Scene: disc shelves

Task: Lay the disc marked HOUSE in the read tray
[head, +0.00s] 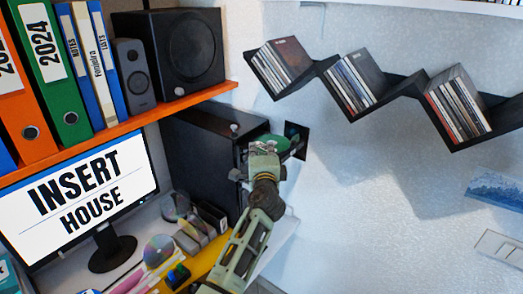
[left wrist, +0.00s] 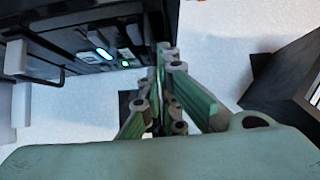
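The monitor (head: 82,190) reads INSERT HOUSE. My left gripper (head: 245,160) is at the front of the black computer tower (head: 205,155). The tower front (left wrist: 75,45) with blue and green lights is just left of the fingertips. I cannot make out an open tray there. My right gripper is not in view.
A zigzag wall shelf (head: 400,92) holds several cases in three groups. Binders (head: 50,70) and speakers (head: 182,50) stand on the orange shelf (head: 120,128) above the monitor. Small items crowd the desk below my left arm. The wall at the right is mostly clear.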

